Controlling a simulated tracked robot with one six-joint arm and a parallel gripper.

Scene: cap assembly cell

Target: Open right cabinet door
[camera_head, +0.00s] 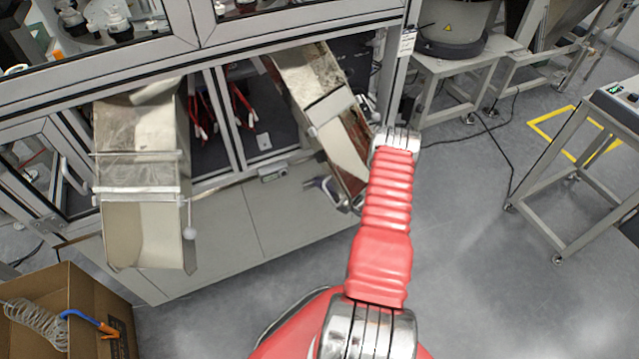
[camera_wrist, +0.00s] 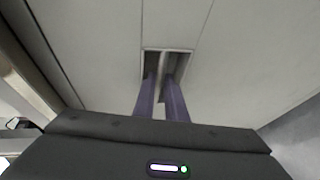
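The grey cabinet's right door (camera_head: 285,225) is a flat lower panel in the head view, seen flush with the cabinet front. In the wrist view a dark square recess with a pale handle bar (camera_wrist: 161,63) sits in a light panel (camera_wrist: 245,65). My gripper (camera_wrist: 161,82) reaches into this recess. Its two purple fingers stand close together, one on each side of the bar, with little gap. Finger contact with the bar is hard to see.
Two metal chutes, left (camera_head: 145,215) and right (camera_head: 310,85), stick out above the lower doors. The right chute hangs close to my gripper. A cardboard box (camera_head: 95,305) stands at front left. A wheeled table (camera_head: 570,185) stands at the right. Grey floor (camera_head: 470,260) lies clear between.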

